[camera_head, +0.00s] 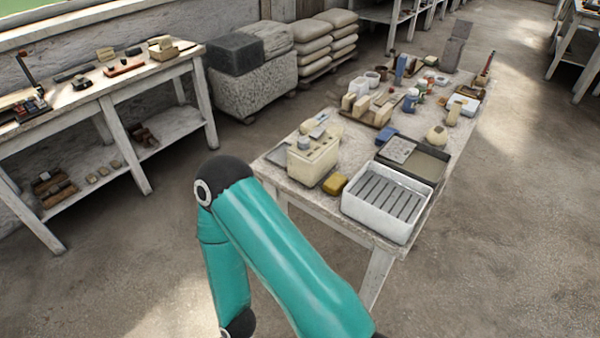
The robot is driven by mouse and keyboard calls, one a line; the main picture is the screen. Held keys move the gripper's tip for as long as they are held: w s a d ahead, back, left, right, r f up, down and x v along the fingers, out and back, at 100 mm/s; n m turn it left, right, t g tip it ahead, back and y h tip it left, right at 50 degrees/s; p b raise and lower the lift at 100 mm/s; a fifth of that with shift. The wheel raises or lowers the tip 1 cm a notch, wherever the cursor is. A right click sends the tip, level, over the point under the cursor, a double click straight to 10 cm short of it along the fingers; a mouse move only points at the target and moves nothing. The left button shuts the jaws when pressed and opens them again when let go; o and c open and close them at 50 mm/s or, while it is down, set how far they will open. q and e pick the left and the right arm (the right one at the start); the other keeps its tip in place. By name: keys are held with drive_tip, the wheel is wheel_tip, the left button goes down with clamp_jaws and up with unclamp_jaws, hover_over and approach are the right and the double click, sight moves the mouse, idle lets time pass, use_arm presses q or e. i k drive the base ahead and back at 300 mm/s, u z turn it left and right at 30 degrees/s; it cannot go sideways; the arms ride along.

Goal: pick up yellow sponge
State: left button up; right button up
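The yellow sponge (335,184) is a small mustard-yellow block on the near end of the white work table (290,187). It lies between a cream box (312,160) on its left and a white slatted tray (386,222) on its right. A teal link of one of my arms fills the lower middle, bent at a black elbow below and left of the sponge. Neither of my grippers is in view. Nothing covers the sponge from this angle.
A blue block (387,136), a dark shallow tray (428,164) and a round cream jar (437,135) stand farther back, with several small items beyond. A side bench (100,90) stands left, and a stone block (252,88) and stacked sacks (312,45) behind. Floor right of the table is clear.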

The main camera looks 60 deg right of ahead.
sight(335, 182)
drive_tip(key=u, duration=0.75)
drive_tip(key=i, duration=0.25)
drive_tip(key=z, duration=2.7)
drive_tip(key=i, duration=0.45)
drive_tip(key=u, duration=0.3)
drive_tip(key=k, duration=0.45)
drive_tip(key=z, duration=0.05)
